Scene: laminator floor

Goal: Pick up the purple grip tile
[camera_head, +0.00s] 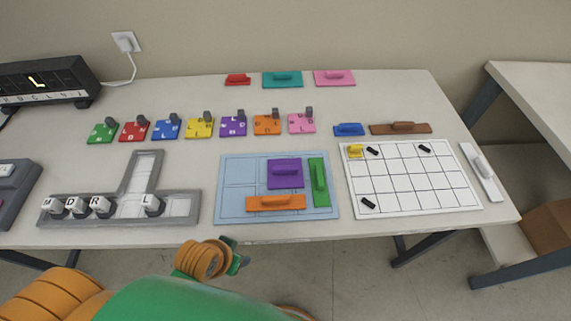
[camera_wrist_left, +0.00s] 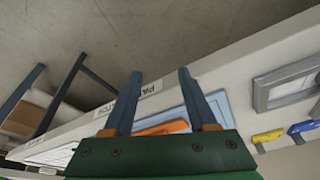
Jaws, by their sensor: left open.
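The purple grip tile (camera_head: 285,173), a square plate with a raised handle, lies on the light-blue board (camera_head: 236,171). A green tile (camera_head: 318,182) is on its right and an orange tile (camera_head: 275,203) in front of it. My left gripper (camera_head: 240,255) is in front of the table's near edge, apart from the tile and empty. In the left wrist view its two fingers (camera_wrist_left: 157,80) are spread open, with the orange tile (camera_wrist_left: 165,127) and blue board (camera_wrist_left: 214,103) beyond them; I cannot make out the purple tile there. My right gripper is not in view.
A white grid board (camera_head: 408,181) stands right of the blue board, and a grey tray (camera_head: 120,207) with lettered cubes at left. A row of coloured lettered tiles, one purple (camera_head: 233,126), lies behind. The table's near edge (camera_head: 300,237) lies between gripper and boards.

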